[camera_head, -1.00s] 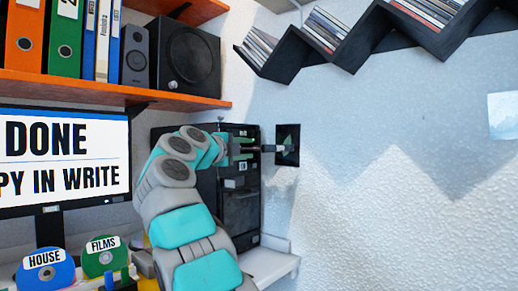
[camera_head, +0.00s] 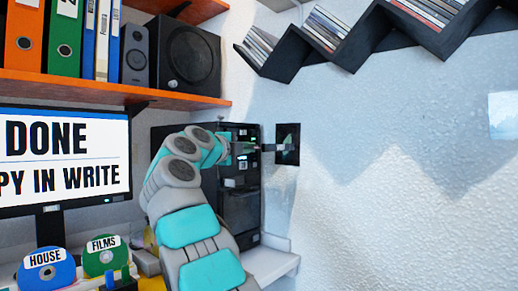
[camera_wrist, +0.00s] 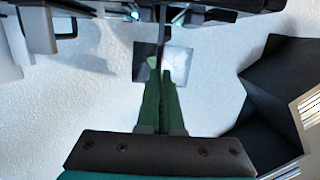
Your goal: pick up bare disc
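My gripper's two green fingers (camera_wrist: 160,68) are close together on a thin dark piece seen edge-on, which looks like the bare disc (camera_wrist: 160,50). This thin line runs up from the fingertips toward the computer tower. In the head view my gripper (camera_head: 245,148) is at the upper right front of the black computer tower (camera_head: 240,207). A narrow grey bar (camera_head: 268,148) reaches right from the fingers. The disc's face is hidden from me, and I cannot tell whether the disc still touches the drive.
A dark reflective square (camera_head: 287,144) is on the wall behind the fingers. A monitor (camera_head: 62,160) reads "DONE" at left. Discs marked HOUSE (camera_head: 45,270) and FILMS (camera_head: 103,257) stand below it. A black zigzag shelf (camera_head: 355,45) hangs at upper right.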

